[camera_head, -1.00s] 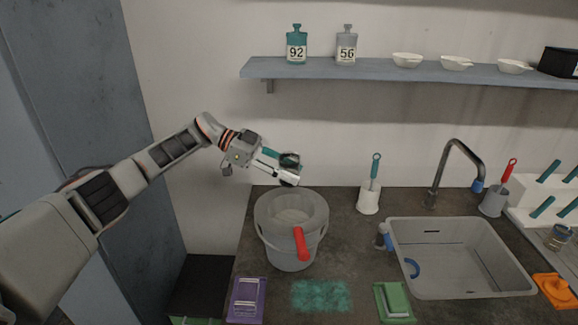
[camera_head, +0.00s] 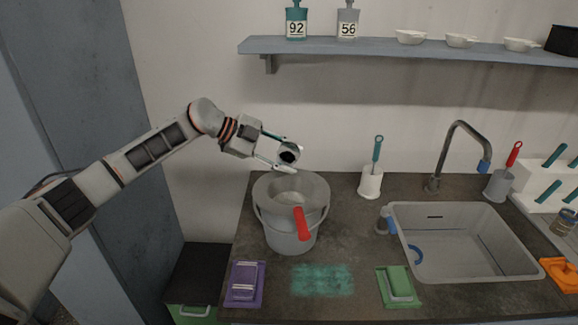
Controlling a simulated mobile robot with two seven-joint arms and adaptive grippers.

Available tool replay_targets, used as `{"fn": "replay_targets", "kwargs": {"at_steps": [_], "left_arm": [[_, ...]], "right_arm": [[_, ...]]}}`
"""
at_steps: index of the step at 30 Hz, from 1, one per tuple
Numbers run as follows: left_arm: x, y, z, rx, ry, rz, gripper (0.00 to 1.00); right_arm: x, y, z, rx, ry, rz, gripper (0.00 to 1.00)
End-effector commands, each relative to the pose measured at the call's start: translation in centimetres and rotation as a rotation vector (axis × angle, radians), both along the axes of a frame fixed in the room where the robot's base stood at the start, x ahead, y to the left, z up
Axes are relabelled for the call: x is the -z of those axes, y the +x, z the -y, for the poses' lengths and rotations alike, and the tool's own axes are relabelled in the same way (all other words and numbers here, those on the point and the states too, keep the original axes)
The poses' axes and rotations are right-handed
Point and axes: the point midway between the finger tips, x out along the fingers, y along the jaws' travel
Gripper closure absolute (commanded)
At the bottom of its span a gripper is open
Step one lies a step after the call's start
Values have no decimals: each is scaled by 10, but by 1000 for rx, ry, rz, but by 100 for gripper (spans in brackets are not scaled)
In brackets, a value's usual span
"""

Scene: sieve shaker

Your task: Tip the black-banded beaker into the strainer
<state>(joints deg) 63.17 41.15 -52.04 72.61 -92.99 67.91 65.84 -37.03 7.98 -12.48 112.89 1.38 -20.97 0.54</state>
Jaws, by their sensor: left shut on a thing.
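My left gripper (camera_head: 280,153) is shut on a small beaker (camera_head: 289,153), which shows a dark round face towards me. The beaker is tipped over, well off upright; whether anything is left in it I cannot tell. It is held above the back of the strainer (camera_head: 291,184), apart from it. The strainer sits in the mouth of a grey bucket (camera_head: 290,236), its red handle (camera_head: 301,223) sticking out over the front rim. Pale material seems to lie in the strainer. My right gripper is not in view.
A sink (camera_head: 465,245) with a tap (camera_head: 450,150) is at the right. A brush in a white holder (camera_head: 370,182) stands behind. A shelf (camera_head: 400,48) runs above.

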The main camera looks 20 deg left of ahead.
Motion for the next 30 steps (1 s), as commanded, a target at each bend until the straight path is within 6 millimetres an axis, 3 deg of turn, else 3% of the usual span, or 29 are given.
{"fn": "replay_targets", "kwargs": {"at_steps": [8, 13, 20, 25, 30], "left_arm": [[4, 1, -1, 1, 76, 146, 89], [-3, -1, -1, 2, 164, 317, 89], [5, -5, 2, 3, 315, 609, 89], [5, -9, 5, 1, 402, 782, 89], [3, -12, 7, 1, 472, 917, 89]], "right_arm": [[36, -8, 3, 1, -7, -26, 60], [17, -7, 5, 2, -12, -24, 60], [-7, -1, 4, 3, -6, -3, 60], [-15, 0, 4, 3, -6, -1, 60], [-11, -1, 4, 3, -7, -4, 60]]}}
